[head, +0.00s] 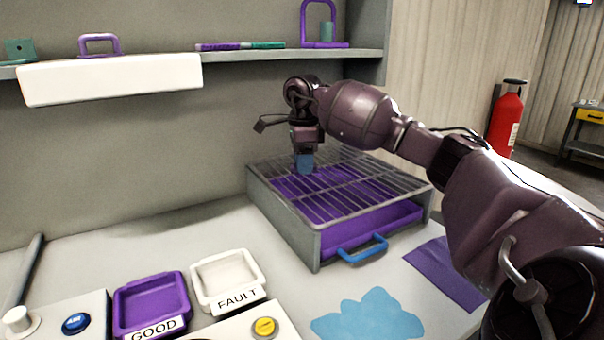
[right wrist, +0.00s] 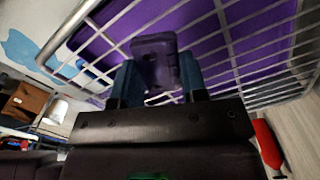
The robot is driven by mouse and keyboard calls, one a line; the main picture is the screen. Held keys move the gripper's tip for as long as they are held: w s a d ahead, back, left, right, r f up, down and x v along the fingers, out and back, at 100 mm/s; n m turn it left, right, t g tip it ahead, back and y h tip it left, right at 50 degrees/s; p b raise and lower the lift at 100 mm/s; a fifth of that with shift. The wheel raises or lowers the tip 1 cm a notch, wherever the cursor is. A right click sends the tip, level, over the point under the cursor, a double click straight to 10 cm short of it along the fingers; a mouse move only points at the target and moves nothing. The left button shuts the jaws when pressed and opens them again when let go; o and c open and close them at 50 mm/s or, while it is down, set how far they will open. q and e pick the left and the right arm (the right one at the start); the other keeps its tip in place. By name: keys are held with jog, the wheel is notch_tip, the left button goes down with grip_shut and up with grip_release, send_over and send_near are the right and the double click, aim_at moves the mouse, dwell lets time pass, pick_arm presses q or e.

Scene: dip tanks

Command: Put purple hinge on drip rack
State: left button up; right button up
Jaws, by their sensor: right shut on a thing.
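The drip rack (head: 281,222) is a grey-walled box with a wire grid on top and a purple tray below, against the back wall. My right gripper (head: 305,163) points down over the rear left part of the grid. In the right wrist view its blue fingers (right wrist: 160,82) are shut on the purple hinge (right wrist: 154,58), a small dark purple plate. The hinge is in front of the wires in that view; I cannot tell if it touches them. In the head view the hinge is hidden by the gripper. My left gripper is not in view.
A purple GOOD tray (head: 152,302) and a white FAULT tray (head: 228,278) stand at front left. A blue splash (head: 368,316) and a purple mat (head: 445,272) lie before the rack. A shelf (head: 240,57) with several parts runs above. The rest of the grid looks empty.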

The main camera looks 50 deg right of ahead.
jog(key=shift+f, duration=1.4)
jog(key=shift+f, duration=0.2)
jog(key=o, duration=1)
jog(key=shift+c, duration=0.2)
notch_tip(320, 180, up, 12)
jog(key=shift+r+p, duration=0.15)
jog(key=shift+p, duration=0.25)
jog(key=shift+s, duration=0.1)
